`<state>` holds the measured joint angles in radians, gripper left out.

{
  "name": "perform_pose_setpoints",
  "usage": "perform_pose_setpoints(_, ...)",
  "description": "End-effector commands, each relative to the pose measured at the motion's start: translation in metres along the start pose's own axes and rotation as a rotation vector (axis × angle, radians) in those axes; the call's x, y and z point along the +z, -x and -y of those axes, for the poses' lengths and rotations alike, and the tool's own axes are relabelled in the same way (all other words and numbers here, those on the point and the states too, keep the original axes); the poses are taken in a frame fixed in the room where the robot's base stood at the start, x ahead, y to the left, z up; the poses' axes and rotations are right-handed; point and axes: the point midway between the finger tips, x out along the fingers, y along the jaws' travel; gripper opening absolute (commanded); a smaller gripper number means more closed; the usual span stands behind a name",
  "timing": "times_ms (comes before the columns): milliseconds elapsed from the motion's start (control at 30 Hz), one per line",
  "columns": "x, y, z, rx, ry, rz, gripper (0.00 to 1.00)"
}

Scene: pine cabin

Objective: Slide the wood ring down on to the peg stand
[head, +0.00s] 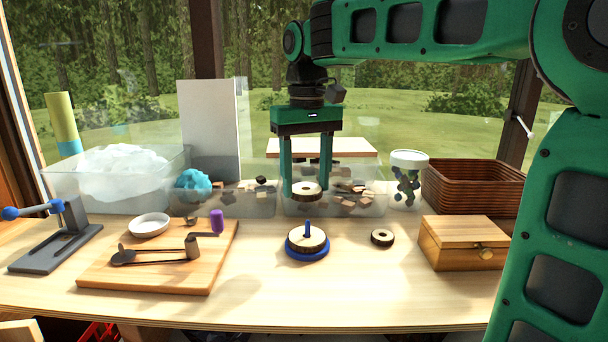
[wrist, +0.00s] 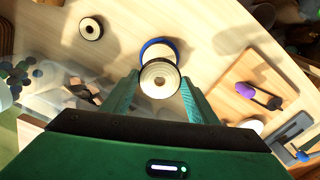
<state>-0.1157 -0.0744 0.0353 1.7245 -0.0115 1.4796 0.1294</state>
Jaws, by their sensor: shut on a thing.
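My gripper (head: 305,188) points down with its green fingers shut on a wood ring (head: 305,191), pale with a dark edge. The wrist view also shows the held ring (wrist: 160,78) between my fingertips (wrist: 160,90). The peg stand (head: 308,252) has a blue base and a blue peg, with another wood ring (head: 297,243) on it around the peg. The held ring is above the stand, apart from it. In the wrist view it covers much of the stand (wrist: 158,42) and hides the peg. A smaller loose ring (head: 382,237) lies on the table right of the stand.
A cutting board (head: 150,275) with a grinder and white dish is at left. A wooden box (head: 463,242) stands at right. Clear bins (head: 235,203) and a jar (head: 408,180) line the back. The table front is clear around the stand.

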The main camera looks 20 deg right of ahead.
Motion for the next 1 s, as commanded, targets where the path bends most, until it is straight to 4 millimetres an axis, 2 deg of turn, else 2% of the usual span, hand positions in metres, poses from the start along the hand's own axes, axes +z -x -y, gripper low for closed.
perform_pose_setpoints(167, 0.003, 0.0, -0.003, 0.0, 0.021, -0.001, 0.27)
perform_pose_setpoints(700, 0.003, -0.042, -0.002, 0.0, 0.024, 0.001, 0.27)
perform_pose_setpoints(1000, 0.003, -0.047, 0.0, 0.0, 0.027, 0.001, 0.27)
